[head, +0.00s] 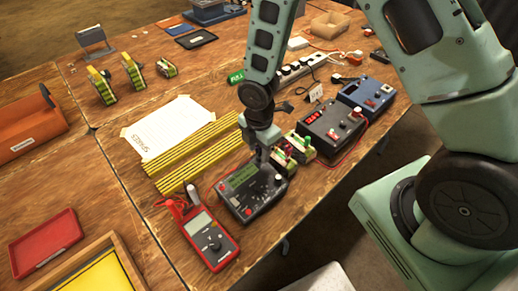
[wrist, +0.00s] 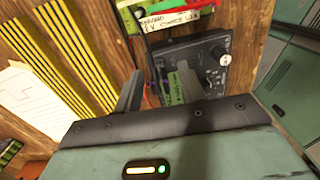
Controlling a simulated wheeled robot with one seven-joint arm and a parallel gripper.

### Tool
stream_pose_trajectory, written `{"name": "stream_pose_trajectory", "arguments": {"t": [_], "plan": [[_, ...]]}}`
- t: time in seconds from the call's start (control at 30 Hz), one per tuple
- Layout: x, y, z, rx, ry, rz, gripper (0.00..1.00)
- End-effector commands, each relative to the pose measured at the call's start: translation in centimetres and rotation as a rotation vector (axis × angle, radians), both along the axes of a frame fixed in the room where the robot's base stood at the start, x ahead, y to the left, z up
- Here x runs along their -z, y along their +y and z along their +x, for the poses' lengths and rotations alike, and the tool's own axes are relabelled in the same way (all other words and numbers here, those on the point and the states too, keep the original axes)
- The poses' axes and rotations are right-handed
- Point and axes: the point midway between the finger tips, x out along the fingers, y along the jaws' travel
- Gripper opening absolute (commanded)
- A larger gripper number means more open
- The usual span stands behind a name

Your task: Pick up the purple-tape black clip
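My gripper (head: 262,156) is above the far edge of a black charger with a green screen (head: 252,190). In the wrist view my gripper (wrist: 160,70) has its two fingers apart, with no held thing visible between them. The black charger (wrist: 208,48) lies beneath and to the right of the fingers, and the right finger covers part of it. Thin red and dark leads show by the charger's edge between the fingers, too small to tell apart.
A red multimeter (head: 208,238) lies left of the charger. Yellow-black striped strips (head: 190,150) and a white paper sheet (head: 165,122) lie behind. Green-and-red boards (head: 292,148), a red-display charger (head: 330,125) and a blue unit (head: 366,96) stand to the right.

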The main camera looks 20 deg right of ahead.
Motion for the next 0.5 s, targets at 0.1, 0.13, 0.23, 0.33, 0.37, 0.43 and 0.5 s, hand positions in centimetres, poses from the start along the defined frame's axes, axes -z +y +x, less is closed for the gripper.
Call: {"name": "stream_pose_trajectory", "arguments": {"t": [0.1,0.13,0.23,0.33,0.37,0.43,0.5], "plan": [[0.33,0.02,0.01,0.000,-0.001,0.000,0.40],[0.34,0.02,0.02,0.000,-0.001,0.000,0.40],[0.32,0.02,0.02,0.000,-0.001,0.000,0.40],[0.31,0.02,0.02,0.000,-0.001,0.000,0.23],[0.31,0.02,0.02,0.000,-0.001,0.000,0.15],[0.31,0.01,0.02,0.000,-0.001,0.000,0.01],[0.31,0.02,0.02,0.000,-0.001,0.000,0.01]]}}
